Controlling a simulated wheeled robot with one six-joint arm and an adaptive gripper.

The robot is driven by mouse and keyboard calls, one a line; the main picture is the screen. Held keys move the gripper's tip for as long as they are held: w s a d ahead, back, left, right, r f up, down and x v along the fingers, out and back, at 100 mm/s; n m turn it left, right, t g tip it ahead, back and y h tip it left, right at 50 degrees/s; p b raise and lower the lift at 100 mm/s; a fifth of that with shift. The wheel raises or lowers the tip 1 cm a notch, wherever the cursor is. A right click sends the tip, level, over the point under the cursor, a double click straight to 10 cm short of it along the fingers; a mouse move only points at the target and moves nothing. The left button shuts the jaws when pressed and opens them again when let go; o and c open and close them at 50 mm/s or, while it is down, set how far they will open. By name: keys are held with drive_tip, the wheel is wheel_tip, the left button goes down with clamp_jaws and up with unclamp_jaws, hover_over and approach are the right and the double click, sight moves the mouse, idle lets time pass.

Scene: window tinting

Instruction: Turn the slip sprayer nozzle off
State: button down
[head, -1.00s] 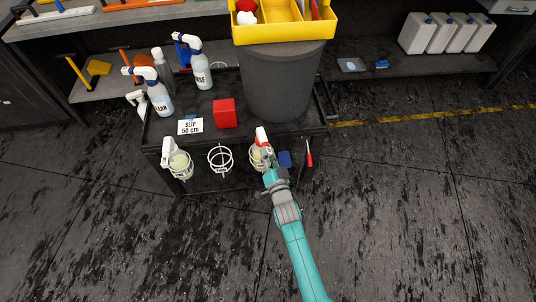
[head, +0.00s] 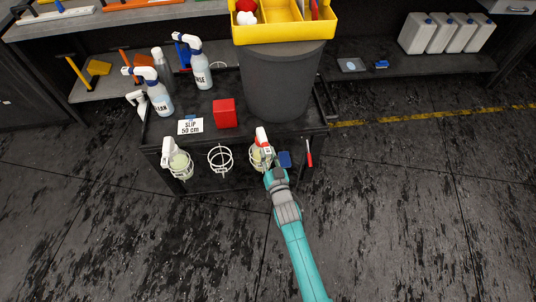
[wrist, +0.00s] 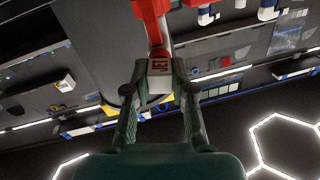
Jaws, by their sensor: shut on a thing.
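A spray bottle with a white and red head (head: 263,140) and pale yellowish contents stands in the right white wire ring on the cart's front. No label naming it is readable. My gripper (head: 269,170) is in front of this bottle. In the wrist view my gripper (wrist: 159,88) is shut on the bottle's white square nozzle (wrist: 160,77), which carries the marking "JET" turned sideways. The red sprayer head (wrist: 153,20) extends above the nozzle there. The fingers hide part of the nozzle's sides. A card reading "SLIP 50 cm" (head: 190,126) is on the cart top.
A similar white-headed bottle (head: 178,160) sits in the left ring; the middle ring (head: 220,158) is empty. The black cart (head: 235,143) carries CLEAN (head: 159,98) and RINSE (head: 201,70) bottles, a red block (head: 224,113) and a dark bucket (head: 282,82). The floor before it is open.

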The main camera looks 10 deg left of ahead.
drive_tip(key=shift+n, duration=1.1)
drive_tip(key=c, duration=1)
unclamp_jaws()
drive_tip(key=shift+o, duration=0.2)
drive_tip(key=v, duration=1.2)
drive_tip(key=shift+s, duration=0.1)
